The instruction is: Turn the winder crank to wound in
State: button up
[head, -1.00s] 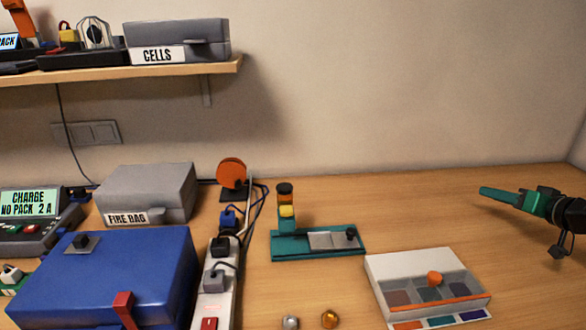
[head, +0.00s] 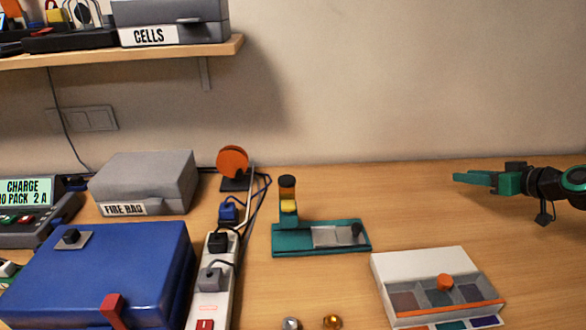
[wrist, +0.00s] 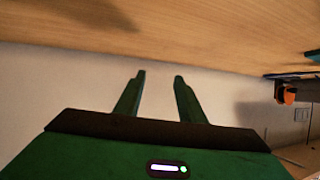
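An orange disc (head: 232,161) stands upright on a dark base at the back of the desk, by the power strip; it looks like the winder, but I cannot make out its crank handle. Dark cables run beside it. My gripper (head: 458,178) is at the right, above the desk, pointing left, well apart from the disc. In the wrist view its two green fingers (wrist: 160,76) are spread with nothing between them. A small orange part (wrist: 287,95) shows at the right edge of the wrist view; I cannot tell what it is.
A white power strip (head: 207,284), a blue case (head: 130,265) and a grey fire bag box (head: 150,178) stand left. A teal fixture (head: 290,244) is in the middle, a white tray (head: 415,262) at front right. A shelf (head: 150,52) overhangs back left. The back right desk is clear.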

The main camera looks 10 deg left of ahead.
jog(key=w+a+n+g, duration=0.1)
jog(key=a+n, duration=0.2)
jog(key=a, duration=0.2)
jog(key=w+a+n+g, duration=0.1)
jog(key=a+n, duration=0.3)
jog(key=a, duration=0.2)
jog(key=w+a+n+g+y, duration=0.1)
jog(key=a+n+g, duration=0.1)
jog(key=a, duration=0.3)
jog(key=shift+w+a+f+n, duration=0.25)
jog(key=shift+w+f+n, duration=0.15)
jog(key=shift+n, duration=0.4)
jog(key=a+r+n+g, duration=0.1)
jog(key=a+n+g, duration=0.1)
jog(key=a+n, duration=0.9)
jog(key=n+g+h, duration=0.1)
jog(key=n+h, duration=0.1)
jog(key=n, duration=0.9)
send_near(241, 172)
jog(key=x, duration=0.8)
jog(key=shift+w+a+f, duration=0.15)
jog(key=shift+c, duration=0.2)
